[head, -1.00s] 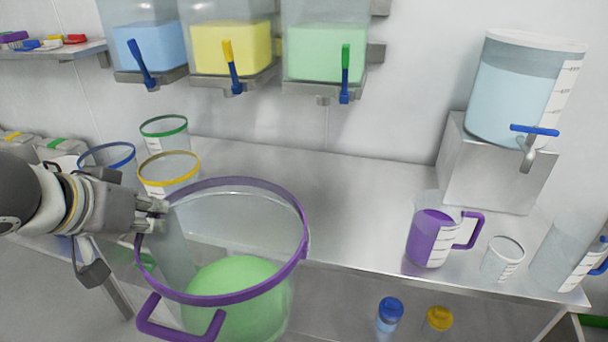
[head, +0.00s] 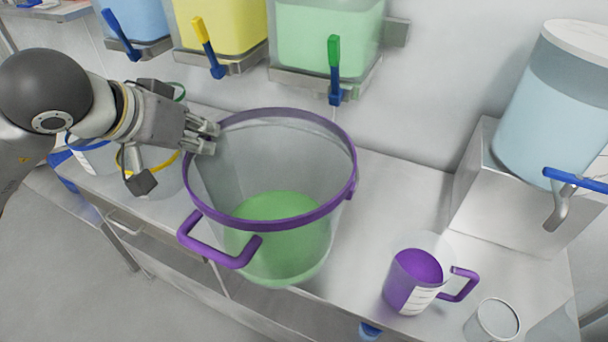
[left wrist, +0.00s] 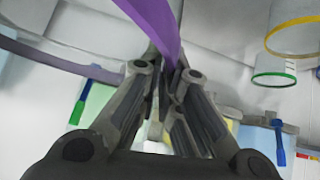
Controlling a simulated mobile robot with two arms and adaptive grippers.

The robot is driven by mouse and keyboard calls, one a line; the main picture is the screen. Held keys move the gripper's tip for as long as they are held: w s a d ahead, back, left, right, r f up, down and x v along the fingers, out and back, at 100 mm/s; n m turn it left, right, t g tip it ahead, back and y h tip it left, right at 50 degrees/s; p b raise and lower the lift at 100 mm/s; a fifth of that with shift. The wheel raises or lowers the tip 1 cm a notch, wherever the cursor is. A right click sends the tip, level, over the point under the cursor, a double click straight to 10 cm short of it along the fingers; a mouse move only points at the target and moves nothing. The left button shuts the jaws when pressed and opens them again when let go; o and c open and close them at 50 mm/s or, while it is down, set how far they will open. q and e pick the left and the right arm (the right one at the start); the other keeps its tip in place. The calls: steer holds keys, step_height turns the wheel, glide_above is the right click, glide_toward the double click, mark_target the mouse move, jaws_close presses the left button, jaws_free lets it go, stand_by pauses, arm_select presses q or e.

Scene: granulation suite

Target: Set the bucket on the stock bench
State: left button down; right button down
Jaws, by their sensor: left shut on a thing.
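The bucket (head: 285,240) is large and clear with a purple rim and purple handle, and it holds green material. In the head view it is upright in the middle, over the front part of the steel bench (head: 375,180). I cannot tell whether its base touches the bench top. My left gripper (head: 208,137) is shut on the bucket's rim at its left side. In the left wrist view the purple rim (left wrist: 155,25) runs between the fingers (left wrist: 165,90). My right gripper is not in view.
A purple-filled jug (head: 412,282) and a clear beaker (head: 492,320) stand right of the bucket. A blue-liquid dispenser (head: 545,100) sits on a steel block (head: 500,200). Blue-rimmed and yellow-rimmed containers (head: 150,180) stand behind my left arm. Wall hoppers with levers (head: 335,70) hang above.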

arm_select(q)
steer(key=shift+w+d+r, duration=0.1)
steer(key=shift+w+r, duration=0.05)
steer(key=shift+w, duration=0.35)
steer(key=w+a+f+p, duration=0.1)
steer(key=w+f+p, duration=0.5)
steer(key=w+f, duration=0.7)
steer(key=shift+a, duration=0.25)
steer(key=shift+w, duration=0.1)
steer(key=c, duration=2.1)
jaws_free()
steer(key=shift+f, duration=0.2)
steer(key=o, duration=0.5)
steer(key=shift+c, duration=0.2)
